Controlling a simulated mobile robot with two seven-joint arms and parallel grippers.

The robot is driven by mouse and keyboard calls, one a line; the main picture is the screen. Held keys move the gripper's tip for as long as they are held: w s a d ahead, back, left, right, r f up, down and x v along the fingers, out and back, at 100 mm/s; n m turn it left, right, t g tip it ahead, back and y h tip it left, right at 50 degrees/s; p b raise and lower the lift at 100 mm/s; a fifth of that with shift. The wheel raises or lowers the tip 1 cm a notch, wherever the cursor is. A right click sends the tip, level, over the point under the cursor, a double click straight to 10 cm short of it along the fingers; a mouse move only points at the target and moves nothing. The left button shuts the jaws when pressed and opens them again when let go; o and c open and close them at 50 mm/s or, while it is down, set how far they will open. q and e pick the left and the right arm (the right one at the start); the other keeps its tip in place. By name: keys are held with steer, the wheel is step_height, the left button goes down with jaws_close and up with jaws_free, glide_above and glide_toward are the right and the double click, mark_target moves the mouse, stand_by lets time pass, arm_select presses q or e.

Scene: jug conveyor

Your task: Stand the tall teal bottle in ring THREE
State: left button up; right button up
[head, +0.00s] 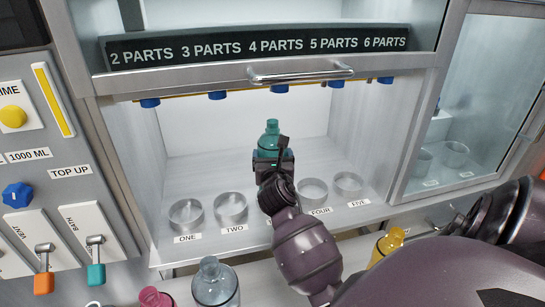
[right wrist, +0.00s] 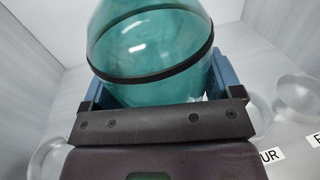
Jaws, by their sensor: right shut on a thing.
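The teal bottle (head: 271,136) is inside the open cabinet, its neck and cap showing above my right gripper (head: 274,165). My right gripper is shut on the bottle; in the right wrist view the teal body (right wrist: 150,60) with a dark band sits between the blue-grey fingers. Ring THREE and its label are hidden behind my right gripper and arm, between ring TWO (head: 231,209) and ring FOUR (head: 313,191). The bottle's base is hidden, so I cannot tell whether it touches the shelf. My left gripper is not in view.
Ring ONE (head: 187,215) and ring FIVE (head: 348,185) stand empty at the row's ends. Blue nozzles (head: 280,89) hang overhead below a handle (head: 301,74). A clear grey bottle (head: 214,284), a pink bottle (head: 154,298) and a yellow bottle (head: 388,244) stand in front.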

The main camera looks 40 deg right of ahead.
steer(key=o, duration=0.7)
steer(key=shift+f, duration=0.1)
steer(key=v, duration=1.2)
steer(key=shift+r, duration=0.2)
